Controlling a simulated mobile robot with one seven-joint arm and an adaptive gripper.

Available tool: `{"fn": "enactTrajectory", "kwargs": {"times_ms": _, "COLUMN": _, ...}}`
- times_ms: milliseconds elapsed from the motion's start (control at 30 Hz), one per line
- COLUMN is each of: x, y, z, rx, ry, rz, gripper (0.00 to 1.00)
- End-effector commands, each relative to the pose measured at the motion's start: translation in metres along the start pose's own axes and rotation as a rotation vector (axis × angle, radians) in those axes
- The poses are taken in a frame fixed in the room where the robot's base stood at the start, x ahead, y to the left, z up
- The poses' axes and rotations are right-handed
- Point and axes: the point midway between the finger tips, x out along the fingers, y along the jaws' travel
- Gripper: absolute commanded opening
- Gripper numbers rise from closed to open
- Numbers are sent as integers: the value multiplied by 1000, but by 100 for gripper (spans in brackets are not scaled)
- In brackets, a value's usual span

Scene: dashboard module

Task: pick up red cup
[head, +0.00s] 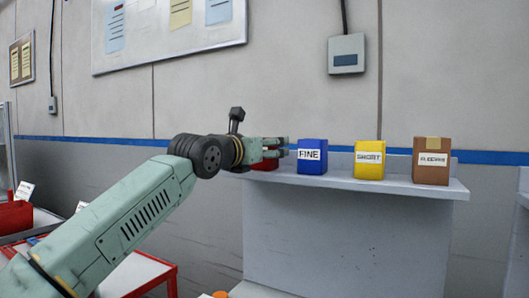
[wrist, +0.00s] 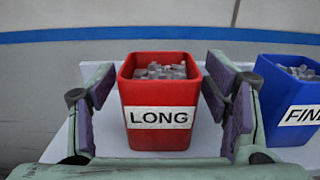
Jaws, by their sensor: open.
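The red cup (wrist: 158,88) is a square, open-topped container labelled LONG and filled with small grey pieces. In the wrist view it stands upright between the two open fingers of my gripper (wrist: 162,110), with a gap visible on each side. In the head view my gripper (head: 275,147) reaches in from the left at the left end of the shelf. It hides most of the red cup there, and only a red part (head: 265,165) shows below the fingers.
A blue cup labelled FINE (head: 312,157) stands close to the right of the red cup. A yellow cup (head: 369,160) and a brown cup (head: 431,161) stand farther right on the grey shelf (head: 390,183). The wall is close behind. A red-edged table (head: 140,275) is at lower left.

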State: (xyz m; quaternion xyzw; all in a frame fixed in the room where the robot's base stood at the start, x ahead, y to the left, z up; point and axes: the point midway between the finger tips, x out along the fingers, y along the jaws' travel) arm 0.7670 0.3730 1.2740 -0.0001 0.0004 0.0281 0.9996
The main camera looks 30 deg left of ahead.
Motion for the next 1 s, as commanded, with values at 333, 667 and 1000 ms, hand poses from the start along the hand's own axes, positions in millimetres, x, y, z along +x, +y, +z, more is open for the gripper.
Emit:
{"fn": "enactTrajectory", "kwargs": {"times_ms": 333, "x": 0, "y": 0, "z": 0, "rx": 0, "ry": -1, "rz": 0, "gripper": 58}}
{"fn": "enactTrajectory", "kwargs": {"times_ms": 667, "x": 0, "y": 0, "z": 0, "rx": 0, "ry": -1, "rz": 0, "gripper": 36}}
{"fn": "enactTrajectory", "kwargs": {"times_ms": 1000, "x": -1, "y": 0, "z": 0, "rx": 0, "ry": -2, "rz": 0, "gripper": 14}}
